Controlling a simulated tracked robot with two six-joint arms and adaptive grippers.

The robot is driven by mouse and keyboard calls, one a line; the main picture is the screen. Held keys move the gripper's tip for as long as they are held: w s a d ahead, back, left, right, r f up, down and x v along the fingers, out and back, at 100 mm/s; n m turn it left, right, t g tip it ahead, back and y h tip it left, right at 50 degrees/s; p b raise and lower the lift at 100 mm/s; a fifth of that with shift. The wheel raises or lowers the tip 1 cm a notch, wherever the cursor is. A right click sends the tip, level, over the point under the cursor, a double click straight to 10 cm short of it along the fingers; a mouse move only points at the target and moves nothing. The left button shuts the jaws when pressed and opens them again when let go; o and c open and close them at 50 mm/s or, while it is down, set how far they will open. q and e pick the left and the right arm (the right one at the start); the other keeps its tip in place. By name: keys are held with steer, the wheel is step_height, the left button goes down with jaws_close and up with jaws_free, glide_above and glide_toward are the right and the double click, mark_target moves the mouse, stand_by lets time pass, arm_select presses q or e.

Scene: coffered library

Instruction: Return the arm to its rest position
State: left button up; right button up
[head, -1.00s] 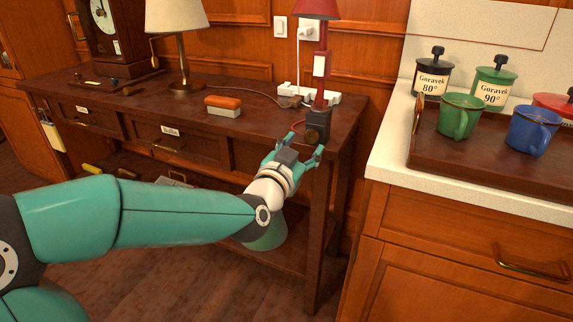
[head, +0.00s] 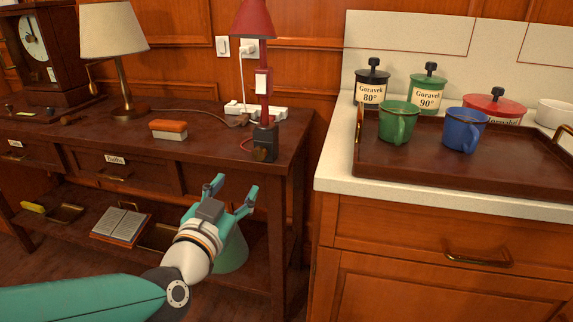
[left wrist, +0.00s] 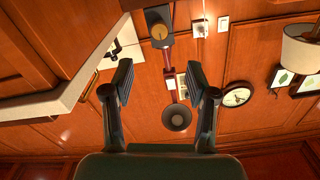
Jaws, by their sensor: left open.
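My left gripper (head: 233,192) is open and empty in the head view. It is in front of the dark wooden desk (head: 215,150), below the desktop edge and below the red lamp (head: 264,95). My teal left arm comes in from the lower left. In the left wrist view the two dark fingers of the gripper (left wrist: 160,85) are spread apart with nothing between them. The red lamp's dark base (left wrist: 158,27) shows beyond them. My right gripper is in neither view.
A book (head: 121,225) and a green bin (head: 232,250) are below. On the right counter a tray (head: 480,182) holds a green mug (head: 399,122) and a blue mug (head: 464,130).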

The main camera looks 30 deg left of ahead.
arm_select(q)
steer(key=w+d+f+m+g+h, duration=0.1)
steer(key=d+f+g, duration=0.1)
steer(key=f, duration=0.7)
steer(key=w+d+f+m+g+h, duration=0.1)
steer(key=w+d+f+g+h, duration=0.15)
steer(key=f, duration=0.75)
steer(key=d+f+g, duration=0.2)
steer(key=f, duration=0.7)
steer(key=s+d+f+n+g+h, duration=0.1)
steer(key=s+d+f+g+h, duration=0.2)
steer(key=s+f, duration=0.4)
steer(key=s+d+f+g, duration=0.3)
steer(key=s+d+f, duration=0.2)
steer(key=f, duration=0.4)
steer(key=s+d+f+n+g+h, duration=0.1)
steer(key=s+d+f+g+h, duration=0.1)
steer(key=s+d+f+g, duration=0.45)
step_height(320, 180, up, 32)
steer(key=a+n+t+p, duration=0.1)
steer(key=n+t+p, duration=0.1)
steer(key=p, duration=3)
steer(key=shift+a+f, duration=0.2)
steer(key=shift+a, duration=0.1)
